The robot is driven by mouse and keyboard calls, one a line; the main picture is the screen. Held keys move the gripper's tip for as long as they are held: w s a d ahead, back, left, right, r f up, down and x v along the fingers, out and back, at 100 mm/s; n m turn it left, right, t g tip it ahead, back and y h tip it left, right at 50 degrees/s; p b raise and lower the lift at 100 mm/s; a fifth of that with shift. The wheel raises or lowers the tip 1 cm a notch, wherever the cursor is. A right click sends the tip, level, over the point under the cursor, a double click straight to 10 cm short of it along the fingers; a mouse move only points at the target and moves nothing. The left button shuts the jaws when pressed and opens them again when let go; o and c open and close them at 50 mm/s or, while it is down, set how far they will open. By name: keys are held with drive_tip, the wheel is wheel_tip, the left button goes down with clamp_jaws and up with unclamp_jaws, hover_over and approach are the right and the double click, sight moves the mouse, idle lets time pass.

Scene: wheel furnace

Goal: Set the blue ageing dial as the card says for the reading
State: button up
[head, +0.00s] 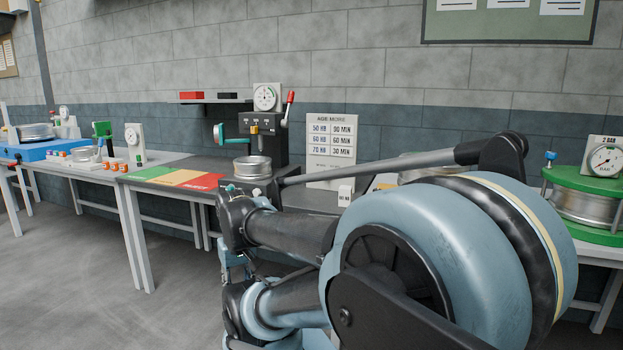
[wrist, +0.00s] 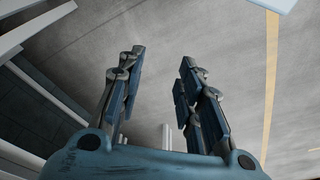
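The card (head: 331,145) is a white board headed "AGE MORE", upright against the wall at the back of the bench. Its rows pair HB values with minutes, seemingly 50, 60 and 70 HB with 90, 60 and 30 MIN. A hardness tester (head: 266,118) with a round white gauge stands left of it; a metal wheel (head: 252,166) sits below its head. The gauge reading is too small to make out. I cannot pick out a blue ageing dial; my arm covers part of the bench. My gripper (wrist: 160,65) is open and empty over the floor.
Green, yellow and red zones (head: 181,177) lie left of the tester. A small white tag (head: 345,195) stands before the card. A green fixture (head: 585,203) holds a wheel and gauge at right. A blue unit (head: 45,147) stands far left. Floor before the benches is clear.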

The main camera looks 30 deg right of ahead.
drive_tip(key=shift+w+d, duration=0.2)
drive_tip(key=shift+w, duration=0.35)
